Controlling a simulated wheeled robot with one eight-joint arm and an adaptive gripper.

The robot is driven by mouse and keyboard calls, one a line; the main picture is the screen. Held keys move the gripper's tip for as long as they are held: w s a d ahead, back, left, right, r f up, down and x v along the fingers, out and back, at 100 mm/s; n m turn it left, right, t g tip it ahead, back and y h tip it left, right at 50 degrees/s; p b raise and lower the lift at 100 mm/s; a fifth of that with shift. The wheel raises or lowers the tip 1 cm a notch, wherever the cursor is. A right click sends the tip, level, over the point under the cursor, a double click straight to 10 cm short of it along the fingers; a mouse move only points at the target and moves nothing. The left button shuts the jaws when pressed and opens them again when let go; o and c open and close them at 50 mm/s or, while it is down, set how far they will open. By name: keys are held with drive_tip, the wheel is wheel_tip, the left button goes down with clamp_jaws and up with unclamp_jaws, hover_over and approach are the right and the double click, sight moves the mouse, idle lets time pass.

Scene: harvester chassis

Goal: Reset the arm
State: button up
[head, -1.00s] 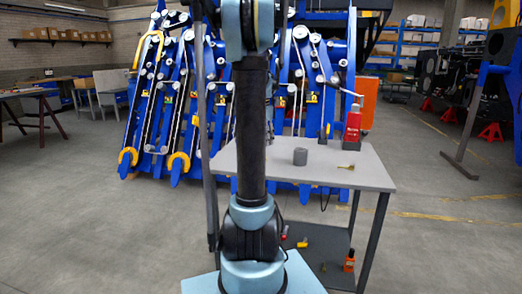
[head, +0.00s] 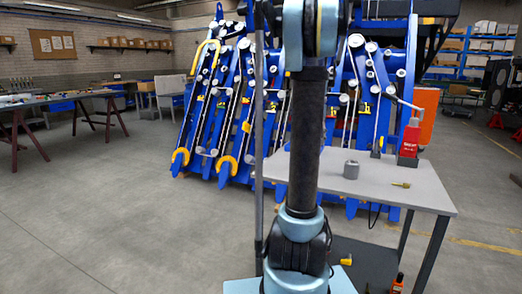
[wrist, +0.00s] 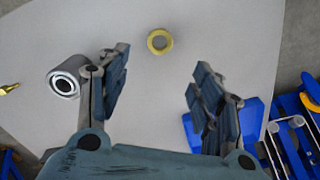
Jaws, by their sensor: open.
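My gripper (wrist: 158,88) is open and empty in the wrist view, its two dark blue fingers spread wide above the grey table top (wrist: 225,35). A yellow ring (wrist: 159,41) lies on the table beyond the gap between the fingertips. A grey hollow cylinder (wrist: 65,81) is left of the left finger. In the head view my arm stands upright in front of the table (head: 425,192), and the gripper is out of that picture. The yellow ring does not show in the head view.
The blue harvester chassis (head: 240,100) stands behind. Open floor (head: 110,220) is at left.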

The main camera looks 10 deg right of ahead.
drive_tip(key=s+a+f+n+t, duration=0.1)
drive_tip(key=s+a+f+n, duration=0.15)
drive_tip(key=s+a, duration=0.55)
drive_tip(key=s+a+f+n, duration=0.2)
drive_tip(key=s+a+n, duration=0.2)
drive_tip(key=s+a, duration=0.4)
drive_tip(key=s+a+f+n, duration=0.3)
drive_tip(key=s+f, duration=0.3)
drive_tip(key=s, duration=0.2)
drive_tip(key=s+a+f+n+t, duration=0.1)
drive_tip(key=s+a+f+n, duration=0.2)
drive_tip(key=s+f, duration=0.4)
drive_tip(key=shift+s, duration=0.4)
drive_tip(key=shift+n, duration=0.25)
